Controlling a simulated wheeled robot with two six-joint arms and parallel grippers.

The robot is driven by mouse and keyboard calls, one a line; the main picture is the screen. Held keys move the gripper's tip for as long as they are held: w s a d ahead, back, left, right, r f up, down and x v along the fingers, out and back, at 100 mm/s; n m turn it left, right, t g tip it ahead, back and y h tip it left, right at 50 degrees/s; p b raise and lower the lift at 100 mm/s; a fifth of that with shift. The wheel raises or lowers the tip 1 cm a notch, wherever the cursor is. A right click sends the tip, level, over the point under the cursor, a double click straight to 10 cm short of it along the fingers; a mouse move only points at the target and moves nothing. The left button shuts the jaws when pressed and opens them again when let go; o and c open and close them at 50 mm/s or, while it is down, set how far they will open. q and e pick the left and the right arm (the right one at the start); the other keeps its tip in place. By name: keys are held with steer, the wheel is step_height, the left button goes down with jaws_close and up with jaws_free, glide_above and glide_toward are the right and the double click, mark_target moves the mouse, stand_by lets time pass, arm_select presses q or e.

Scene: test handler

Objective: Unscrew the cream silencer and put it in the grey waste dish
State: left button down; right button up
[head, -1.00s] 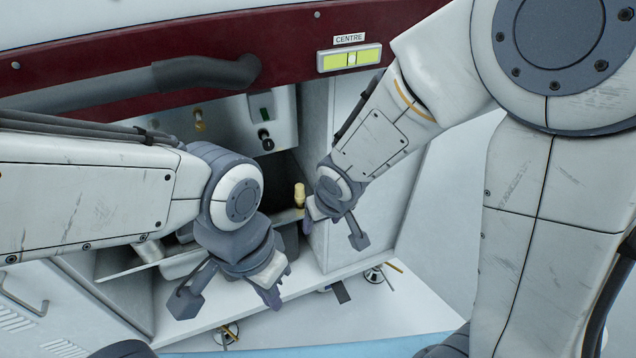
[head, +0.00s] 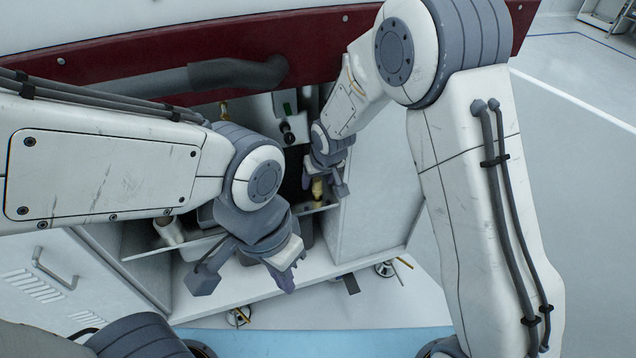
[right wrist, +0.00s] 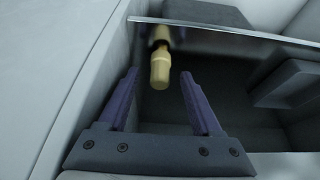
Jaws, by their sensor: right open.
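The cream silencer (head: 317,188) is a small stepped cylinder at the edge of a thin shelf inside the handler. In the right wrist view the silencer (right wrist: 160,70) shows ahead, between my open fingers, with visible gaps on both sides. My right gripper (head: 325,184) is open around or just short of it; the fingers do not appear to touch it. My left gripper (head: 244,270) is open and empty in front of the cabinet opening, lower and to the left. I cannot make out the grey waste dish for certain.
The thin shelf (head: 180,246) crosses the opening, and a cabinet wall (head: 370,190) stands close right of my right gripper. A dark red beam (head: 140,55) and thick grey pipe (head: 240,75) run above. Round metal feet (head: 238,317) stand below on the white ledge.

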steer(key=shift+w+a+f, duration=0.1)
steer(key=shift+w+f, duration=0.15)
steer(key=shift+f, duration=0.45)
jaws_close()
steer(key=shift+r+p, duration=0.55)
steer(key=shift+r, duration=0.15)
steer(key=shift+r+p, duration=0.65)
steer(key=shift+r, duration=0.1)
